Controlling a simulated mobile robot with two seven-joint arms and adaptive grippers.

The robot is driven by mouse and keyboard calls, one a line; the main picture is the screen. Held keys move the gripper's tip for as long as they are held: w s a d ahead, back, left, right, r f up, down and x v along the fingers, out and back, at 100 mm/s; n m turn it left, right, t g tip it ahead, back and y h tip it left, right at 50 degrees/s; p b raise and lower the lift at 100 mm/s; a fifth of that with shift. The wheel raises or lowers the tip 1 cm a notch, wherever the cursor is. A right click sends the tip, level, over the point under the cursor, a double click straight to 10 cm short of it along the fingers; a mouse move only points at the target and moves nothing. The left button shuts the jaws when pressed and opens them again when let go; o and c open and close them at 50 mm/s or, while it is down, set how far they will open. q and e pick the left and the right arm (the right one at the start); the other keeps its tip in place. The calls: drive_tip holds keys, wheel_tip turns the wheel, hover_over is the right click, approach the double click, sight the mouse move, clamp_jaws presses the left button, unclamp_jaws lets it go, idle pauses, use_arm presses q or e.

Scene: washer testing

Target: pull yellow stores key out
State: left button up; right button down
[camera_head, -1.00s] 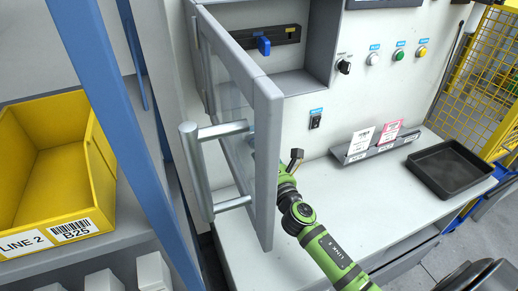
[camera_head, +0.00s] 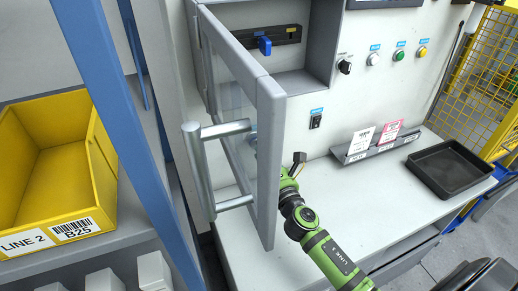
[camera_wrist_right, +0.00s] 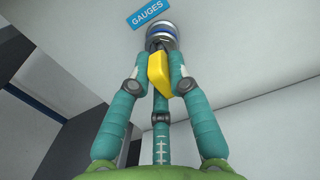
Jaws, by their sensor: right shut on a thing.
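In the right wrist view, a yellow key (camera_wrist_right: 158,74) sits between the teal fingers of my right gripper (camera_wrist_right: 161,60), which is shut on it. The key lines up with a round silver and blue lock cylinder (camera_wrist_right: 160,33) under a blue GAUGES label (camera_wrist_right: 150,14). The fingertips are close to the cylinder; I cannot tell how deep the key sits. In the head view, my right arm reaches up from the lower right, and its gripper is mostly hidden behind the open cabinet door (camera_head: 268,150). My left gripper is not in view.
The grey-framed clear door with a silver handle (camera_head: 195,165) stands open beside my right wrist. A blue-handled part (camera_head: 265,45) is in the recess above. A black tray (camera_head: 450,170) lies on the bench at right. A yellow bin (camera_head: 50,165) is on the left shelf.

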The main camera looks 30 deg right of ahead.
drive_tip(key=shift+s+d+f, duration=0.1)
drive_tip(key=shift+s, duration=1.75)
drive_tip(key=s+b, duration=0.1)
drive_tip(key=s, duration=0.6)
drive_tip(key=shift+f, duration=0.25)
